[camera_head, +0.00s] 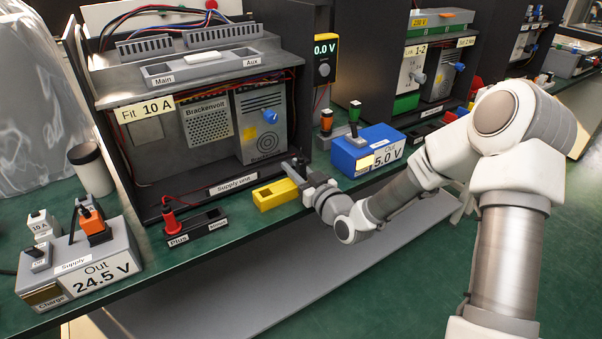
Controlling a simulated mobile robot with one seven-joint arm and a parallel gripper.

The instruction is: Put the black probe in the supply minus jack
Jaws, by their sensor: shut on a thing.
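The supply jack block (196,228) sits on the bench front edge below the open bay, with sockets labelled plus and minus. A red probe (169,214) stands in the plus side. The minus side (214,219) shows no probe. My gripper (297,174) is above and just right of the yellow holder (275,194), right of the jack block. It is shut on a dark thing that looks like the black probe (291,168). The probe's tip and the exact grip are too small and dark to make out.
A grey supply box (110,262) reading 24.5 V stands at left, beside a white cup with a dark lid (92,170). A blue box (366,150) reading 5.0 V is right of my gripper. A yellow meter (325,60) reads 0.0 V. Bay walls stand behind.

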